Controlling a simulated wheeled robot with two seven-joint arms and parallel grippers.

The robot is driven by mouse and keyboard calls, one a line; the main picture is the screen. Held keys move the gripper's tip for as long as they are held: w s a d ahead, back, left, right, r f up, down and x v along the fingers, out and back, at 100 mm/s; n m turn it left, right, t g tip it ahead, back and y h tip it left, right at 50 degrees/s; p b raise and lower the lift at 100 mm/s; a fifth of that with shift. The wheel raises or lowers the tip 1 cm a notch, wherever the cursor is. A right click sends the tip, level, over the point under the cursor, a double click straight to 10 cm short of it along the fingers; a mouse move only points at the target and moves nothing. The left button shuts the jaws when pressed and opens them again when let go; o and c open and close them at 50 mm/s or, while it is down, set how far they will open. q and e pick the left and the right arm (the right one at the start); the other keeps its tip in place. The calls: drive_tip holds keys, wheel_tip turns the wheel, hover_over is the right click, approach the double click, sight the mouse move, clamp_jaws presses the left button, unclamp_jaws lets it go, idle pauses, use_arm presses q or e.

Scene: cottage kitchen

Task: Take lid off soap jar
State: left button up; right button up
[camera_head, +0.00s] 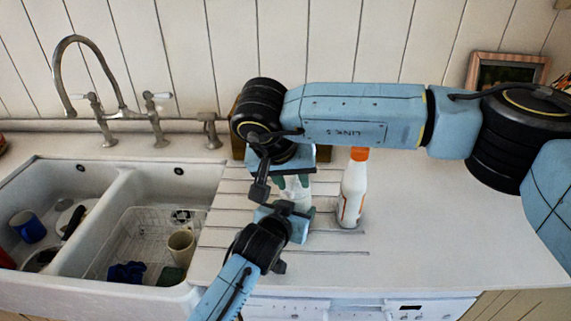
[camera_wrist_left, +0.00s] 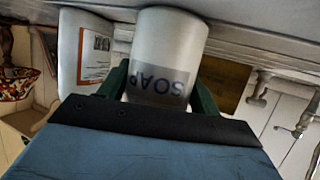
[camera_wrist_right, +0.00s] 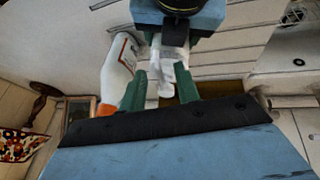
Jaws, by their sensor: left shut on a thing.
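The white soap jar (camera_head: 296,192) stands on the ridged drainer, mostly hidden by my grippers. In the left wrist view the jar (camera_wrist_left: 168,45) shows upside down with the word SOAP. My left gripper (camera_head: 299,208) is shut on the jar's body, a green finger on each side. My right gripper (camera_head: 291,181) is just above the jar, pointing down. In the right wrist view its green fingers (camera_wrist_right: 160,82) are apart, with a gap around the small white knob of the lid (camera_wrist_right: 165,89). The lid appears to sit on the jar; its seam is hidden.
The double sink (camera_head: 104,205) with a wire rack and cups is at the left. The worktop (camera_head: 450,225) is clear at the right.

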drive_tip(key=shift+x, duration=1.2)
clamp_jaws()
drive_tip(key=shift+r, duration=0.35)
drive_tip(key=shift+r, duration=0.9)
